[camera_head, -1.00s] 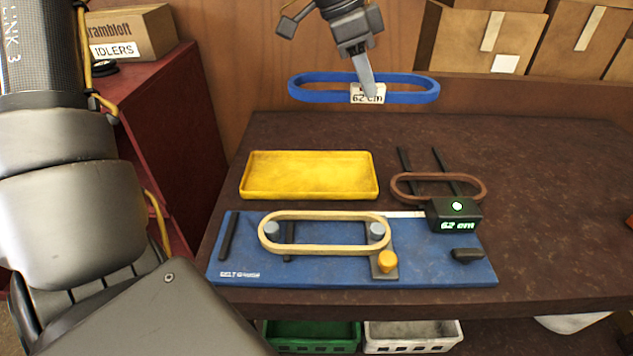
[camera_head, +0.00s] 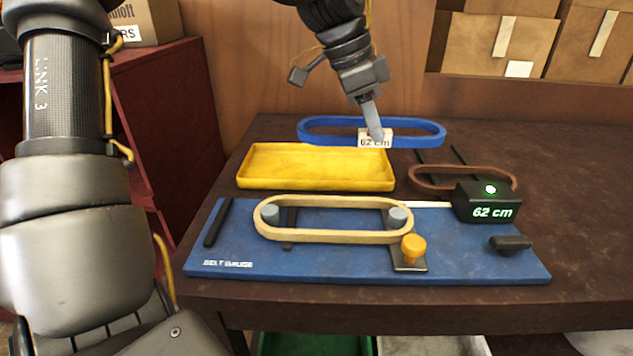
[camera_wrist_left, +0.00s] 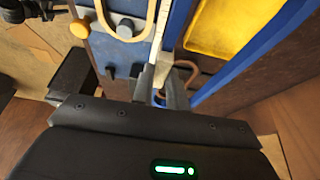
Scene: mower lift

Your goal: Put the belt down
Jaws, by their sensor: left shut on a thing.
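My left gripper (camera_head: 374,122) is shut on the blue belt (camera_head: 323,125) at its white "62 cm" tag (camera_head: 367,140). The belt is a long, level loop at the table's back, behind the yellow tray (camera_head: 315,184); I cannot tell whether it touches the table. In the left wrist view the belt (camera_wrist_left: 262,45) runs past the gripper (camera_wrist_left: 160,95) as blue strips. A cream belt (camera_head: 330,237) is around two grey posts on the blue belt gauge board (camera_head: 300,266). My right gripper is not in view.
The table (camera_head: 580,190) is clear at the right. Cardboard boxes (camera_head: 497,45) stand behind. A red cabinet (camera_head: 160,120) is at the left.

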